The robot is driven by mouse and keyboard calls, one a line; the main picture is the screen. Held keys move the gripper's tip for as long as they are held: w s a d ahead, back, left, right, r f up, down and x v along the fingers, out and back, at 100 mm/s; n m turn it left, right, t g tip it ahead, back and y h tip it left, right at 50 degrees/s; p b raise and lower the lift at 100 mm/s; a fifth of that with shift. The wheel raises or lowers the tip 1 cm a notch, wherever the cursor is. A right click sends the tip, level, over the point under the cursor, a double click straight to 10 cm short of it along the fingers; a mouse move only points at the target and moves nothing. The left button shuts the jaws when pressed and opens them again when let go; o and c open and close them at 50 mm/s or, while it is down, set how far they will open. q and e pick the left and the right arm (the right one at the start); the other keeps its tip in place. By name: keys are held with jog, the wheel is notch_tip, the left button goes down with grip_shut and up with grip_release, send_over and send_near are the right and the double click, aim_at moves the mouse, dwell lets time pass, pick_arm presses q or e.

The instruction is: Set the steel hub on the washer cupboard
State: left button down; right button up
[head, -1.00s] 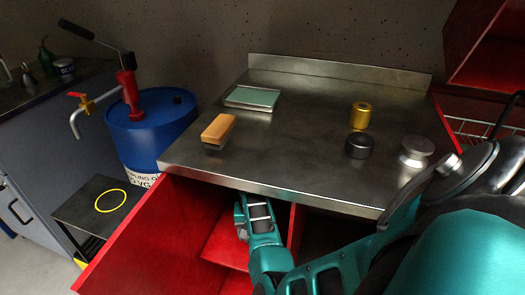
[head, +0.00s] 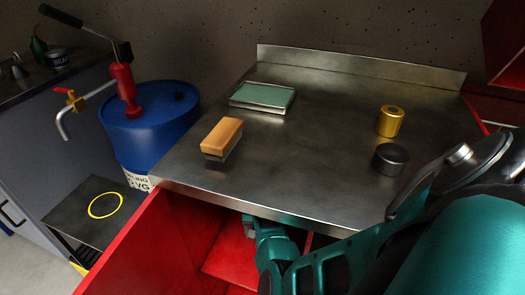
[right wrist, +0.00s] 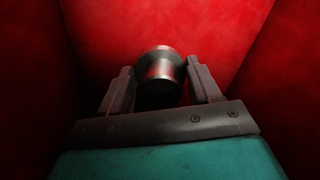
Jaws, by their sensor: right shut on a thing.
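My right gripper (right wrist: 162,90) is shut on the steel hub (right wrist: 161,68), a grey metal spool-shaped piece, inside a red-walled compartment. In the head view my right arm reaches under the steel worktop's front edge, and the fingers and hub are hidden there. No label shows which cupboard is the washer cupboard. A grey-blue cupboard (head: 40,165) with a dark top stands at the far left. A red cabinet (head: 130,245) with a steel top (head: 290,150) is in front of me. My left gripper is out of view.
On the steel top are an orange-topped block (head: 221,136), a green-lined tray (head: 262,96), a brass cylinder (head: 390,121) and a dark cylinder (head: 390,158). A blue drum (head: 150,130) with a red pump stands left, beside a low dark stand (head: 75,215) with a yellow ring.

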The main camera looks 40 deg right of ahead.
jog(key=shift+f, duration=0.8)
notch_tip(320, 180, down, 3)
jog(key=shift+f+b, duration=0.15)
jog(key=shift+b, duration=0.9)
jog(key=shift+f, duration=0.2)
jog(key=o, duration=1.3)
